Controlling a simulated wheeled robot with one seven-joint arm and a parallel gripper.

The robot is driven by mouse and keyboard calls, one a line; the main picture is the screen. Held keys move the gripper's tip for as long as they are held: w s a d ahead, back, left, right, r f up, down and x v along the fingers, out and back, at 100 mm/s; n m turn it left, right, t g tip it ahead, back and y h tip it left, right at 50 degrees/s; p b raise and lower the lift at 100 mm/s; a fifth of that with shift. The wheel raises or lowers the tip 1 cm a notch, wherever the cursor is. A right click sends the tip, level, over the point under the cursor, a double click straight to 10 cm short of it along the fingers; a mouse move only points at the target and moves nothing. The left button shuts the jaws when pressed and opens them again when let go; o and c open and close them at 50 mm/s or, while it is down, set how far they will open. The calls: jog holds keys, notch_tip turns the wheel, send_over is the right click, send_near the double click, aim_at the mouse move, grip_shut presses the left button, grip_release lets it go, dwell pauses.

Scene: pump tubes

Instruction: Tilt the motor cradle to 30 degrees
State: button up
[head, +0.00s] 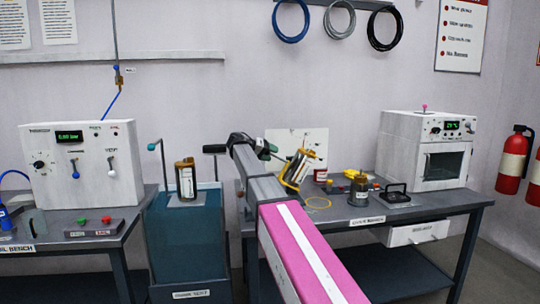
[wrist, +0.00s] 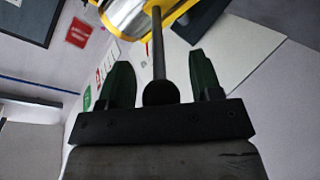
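The motor cradle is a yellow frame (head: 288,181) on the right bench, tilted over to the right, with a silver and dark motor (head: 297,166) in it. I cannot read its angle. In the wrist view part of the yellow frame (wrist: 180,12) shows at the top, and a dark lever rod (wrist: 158,42) runs from it down to a round black knob (wrist: 161,92). My gripper (wrist: 158,60) has its two green fingers apart, one on each side of the rod and knob, with a gap visible on both sides. In the head view my gripper (head: 272,149) is left of the cradle, partly hidden.
A white oven-like box (head: 405,150), a brown jar (head: 359,189) and a black-framed stand (head: 396,195) stand right of the cradle. A white panel (head: 312,141) is behind it.

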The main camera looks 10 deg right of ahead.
jog(key=v, duration=1)
jog(key=shift+a+r, duration=0.15)
jog(key=shift+a, duration=0.2)
jog(key=shift+s, duration=0.15)
